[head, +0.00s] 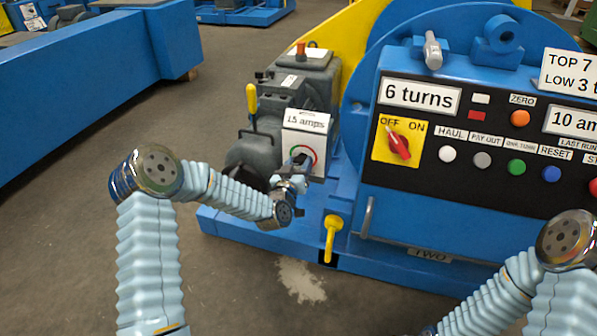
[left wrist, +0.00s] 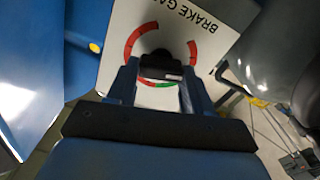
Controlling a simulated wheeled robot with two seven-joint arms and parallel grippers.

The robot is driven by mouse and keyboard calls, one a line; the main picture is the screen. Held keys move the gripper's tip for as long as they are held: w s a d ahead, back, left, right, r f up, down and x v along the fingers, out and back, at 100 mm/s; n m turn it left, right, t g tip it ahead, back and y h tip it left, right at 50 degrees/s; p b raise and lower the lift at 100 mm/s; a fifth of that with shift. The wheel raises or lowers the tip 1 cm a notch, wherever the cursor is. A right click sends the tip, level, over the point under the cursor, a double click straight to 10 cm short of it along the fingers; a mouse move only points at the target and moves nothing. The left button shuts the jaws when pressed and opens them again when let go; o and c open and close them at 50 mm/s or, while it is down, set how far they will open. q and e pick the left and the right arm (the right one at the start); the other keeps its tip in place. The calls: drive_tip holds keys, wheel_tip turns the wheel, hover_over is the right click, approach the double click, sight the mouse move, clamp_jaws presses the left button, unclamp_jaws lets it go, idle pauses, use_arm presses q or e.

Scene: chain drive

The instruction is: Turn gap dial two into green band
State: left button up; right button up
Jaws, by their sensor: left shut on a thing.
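The gap dial (head: 302,152) is on a white plate below a "15 amps" display (head: 306,122), on the grey machine left of the blue console. In the left wrist view its white face (left wrist: 118,50) reads "BRAKE GA..." and carries a red arc with a small green band (left wrist: 165,86) on the gripper side. My left gripper (head: 300,172) is at the dial. In the left wrist view its two fingers (left wrist: 158,78) are shut on the black knob (left wrist: 160,64). The knob's pointer cannot be made out. My right gripper is out of view; only part of that arm shows.
The blue console (head: 400,215) with its red OFF/ON switch (head: 400,144) and several buttons stands right of the dial. A yellow lever (head: 333,238) sticks out below, near a "TWO" label (head: 430,254). A yellow-handled lever (head: 252,103) stands left of the dial.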

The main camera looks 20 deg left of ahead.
use_arm(q)
drive_tip(key=m+b, duration=0.5)
drive_tip(key=shift+d+f, duration=0.1)
drive_tip(key=shift+f, duration=0.1)
drive_tip(key=shift+r+m+b, duration=0.15)
drive_tip(key=shift+m+b, duration=1.45)
drive_tip(key=shift+m, duration=0.3)
drive_tip(key=o, duration=1)
drive_tip(key=shift+o, duration=0.2)
drive_tip(key=shift+s, duration=0.15)
drive_tip(key=s, duration=1.3)
drive_tip(key=shift+s+a, duration=0.2)
drive_tip(key=shift+s, duration=0.1)
